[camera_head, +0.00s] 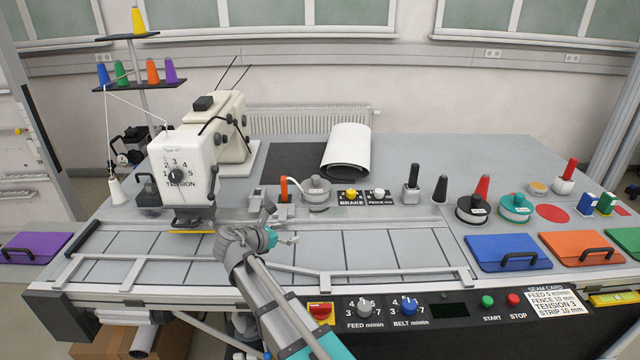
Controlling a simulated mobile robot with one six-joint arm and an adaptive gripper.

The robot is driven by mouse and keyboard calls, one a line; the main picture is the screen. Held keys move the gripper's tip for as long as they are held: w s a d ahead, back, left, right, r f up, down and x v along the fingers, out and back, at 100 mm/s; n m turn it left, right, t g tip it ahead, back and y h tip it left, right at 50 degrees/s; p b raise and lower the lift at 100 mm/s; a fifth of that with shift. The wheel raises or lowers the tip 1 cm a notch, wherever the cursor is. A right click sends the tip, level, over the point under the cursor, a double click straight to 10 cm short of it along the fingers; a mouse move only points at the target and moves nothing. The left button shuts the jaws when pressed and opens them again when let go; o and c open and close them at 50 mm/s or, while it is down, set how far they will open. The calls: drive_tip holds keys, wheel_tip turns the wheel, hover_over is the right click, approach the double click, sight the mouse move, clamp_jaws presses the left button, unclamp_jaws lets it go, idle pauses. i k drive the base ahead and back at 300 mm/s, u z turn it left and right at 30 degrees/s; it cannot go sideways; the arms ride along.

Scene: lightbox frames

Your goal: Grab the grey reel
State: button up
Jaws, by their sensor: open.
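The grey reel (316,189) is a round, flat-topped reel with a small white label, lying on the table behind the belt area. It sits just right of an orange-handled item and left of the BRAKE panel. My gripper (283,232) is open and empty, in front and to the left of the reel, over the slatted belt. It is apart from the reel, and nothing is between its fingers. A black reel (475,209) and a teal reel (514,208) stand farther right.
The sewing machine (190,160) stands to the left. The orange-handled item (284,196) is close beside the grey reel, and the BRAKE panel (352,203) is on its other side. A white roll (347,150) lies behind. A metal rail runs along the belt's front.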

sight(317, 189)
drive_tip(key=i, duration=0.85)
drive_tip(key=u, duration=0.05)
